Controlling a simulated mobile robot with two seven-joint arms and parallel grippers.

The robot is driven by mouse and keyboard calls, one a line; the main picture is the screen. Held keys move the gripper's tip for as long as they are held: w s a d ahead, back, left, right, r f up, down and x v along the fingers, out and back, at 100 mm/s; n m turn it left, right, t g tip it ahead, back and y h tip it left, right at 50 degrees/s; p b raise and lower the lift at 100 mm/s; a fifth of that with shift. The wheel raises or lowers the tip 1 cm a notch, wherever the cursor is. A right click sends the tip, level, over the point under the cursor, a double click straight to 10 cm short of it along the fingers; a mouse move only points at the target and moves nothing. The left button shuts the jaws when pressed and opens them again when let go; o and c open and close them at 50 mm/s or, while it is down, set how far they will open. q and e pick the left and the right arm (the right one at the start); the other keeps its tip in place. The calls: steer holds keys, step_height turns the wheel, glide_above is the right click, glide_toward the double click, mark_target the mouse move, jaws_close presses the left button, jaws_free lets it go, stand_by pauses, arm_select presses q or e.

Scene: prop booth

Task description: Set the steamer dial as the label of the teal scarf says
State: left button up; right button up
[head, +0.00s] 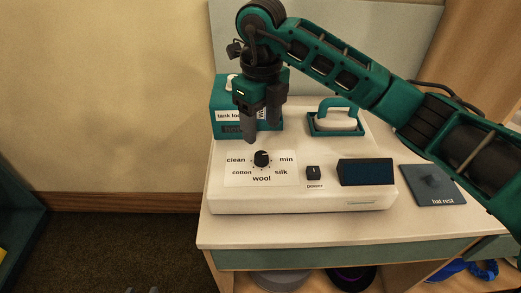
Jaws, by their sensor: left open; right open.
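The steamer dial (261,159) is a black round knob on the white steamer console (225,198). Around it are the words clean, min, cotton, silk and wool. Which word the dial points to is too small to tell. My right gripper (261,128) reaches in from the right and hangs fingers down, open and empty, just behind and above the dial, apart from it. My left gripper (142,290) shows only as small grey tips at the bottom edge, open, over the dark floor. I see no teal scarf and no scarf label.
A teal box (221,98) with a partly hidden "tank lock" label stands at the back left. A teal-handled iron (338,117), power switch (313,172), dark screen (367,172) and "hat rest" pad (440,188) are to the right. Blue cloth (452,270) lies on the shelf below.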

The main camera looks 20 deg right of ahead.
mark_target(261, 155)
step_height(261, 155, down, 8)
steer(key=shift+f, duration=0.15)
stand_by(0.3)
steer(key=c, duration=1)
